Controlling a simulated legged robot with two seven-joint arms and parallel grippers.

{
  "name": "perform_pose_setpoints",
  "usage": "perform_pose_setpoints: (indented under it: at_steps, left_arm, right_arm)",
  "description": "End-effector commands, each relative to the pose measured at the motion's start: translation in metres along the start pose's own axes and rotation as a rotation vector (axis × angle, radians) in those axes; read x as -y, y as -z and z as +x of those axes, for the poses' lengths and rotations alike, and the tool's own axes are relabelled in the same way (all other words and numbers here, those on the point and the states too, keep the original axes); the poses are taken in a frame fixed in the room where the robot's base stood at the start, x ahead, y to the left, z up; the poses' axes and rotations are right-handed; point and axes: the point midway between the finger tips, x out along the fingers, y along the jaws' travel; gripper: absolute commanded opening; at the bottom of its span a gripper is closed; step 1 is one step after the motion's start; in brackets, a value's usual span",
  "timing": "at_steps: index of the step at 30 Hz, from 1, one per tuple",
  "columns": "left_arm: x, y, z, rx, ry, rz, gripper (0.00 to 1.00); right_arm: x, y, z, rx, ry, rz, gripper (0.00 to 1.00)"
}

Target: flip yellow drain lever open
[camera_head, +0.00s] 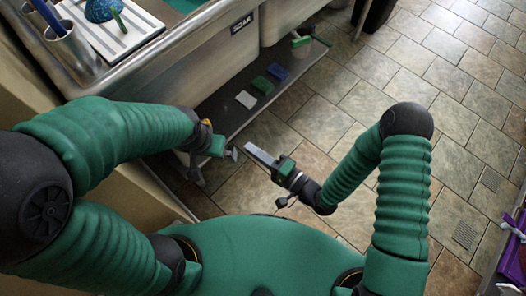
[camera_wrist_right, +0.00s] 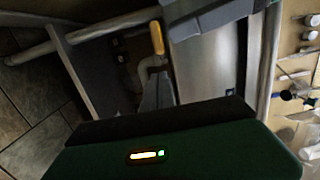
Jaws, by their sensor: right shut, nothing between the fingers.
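The yellow lever (camera_wrist_right: 157,38) shows in the right wrist view, upright in the picture, beside a pale curved pipe (camera_wrist_right: 146,72) under the sink. I cannot make it out for certain in the head view. My right gripper (camera_head: 249,150) is shut and empty, pointing left toward the sink's underside over the floor. In the wrist view its green housing fills the bottom, and the lever shows beyond it with a visible gap. My left gripper (camera_head: 233,153) is close to the right one, at the near end of the low shelf; its jaws are too small to read.
The steel sink (camera_head: 185,75) with a SOAK label stands at the upper left. A low shelf (camera_head: 232,118) under it holds white, green and blue blocks (camera_head: 262,84). A ribbed tray (camera_head: 105,30) and metal cup (camera_head: 70,48) are above. Tiled floor at the right is mostly clear.

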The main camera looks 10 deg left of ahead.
Motion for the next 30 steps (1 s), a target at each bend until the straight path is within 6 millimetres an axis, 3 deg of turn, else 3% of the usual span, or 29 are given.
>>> perform_pose_setpoints:
  at_steps: [3, 7, 23, 26, 28, 30]
  left_arm:
    - [0.000, 0.001, -0.005, 0.000, 0.000, 0.000, 1.00]
    - [0.000, 0.002, -0.007, 0.000, 0.000, -0.001, 1.00]
    - [0.000, 0.002, -0.006, 0.000, 0.000, 0.000, 1.00]
    - [0.000, 0.002, -0.006, 0.000, 0.000, 0.000, 1.00]
    - [0.000, 0.002, -0.007, 0.000, 0.000, 0.000, 1.00]
    - [0.000, 0.002, -0.006, 0.000, 0.000, 0.000, 1.00]
  right_arm:
    - [0.001, 0.003, -0.020, -0.006, -0.001, 0.000, 0.00]
    - [0.000, 0.004, -0.030, -0.007, 0.000, 0.000, 0.00]
    - [-0.002, 0.007, -0.031, -0.007, -0.019, -0.025, 0.00]
    - [-0.015, 0.025, -0.032, -0.003, -0.161, -0.174, 0.00]
    - [-0.029, 0.054, -0.042, -0.003, -0.355, -0.357, 0.00]
    - [-0.037, 0.093, -0.068, -0.008, -0.601, -0.546, 0.00]
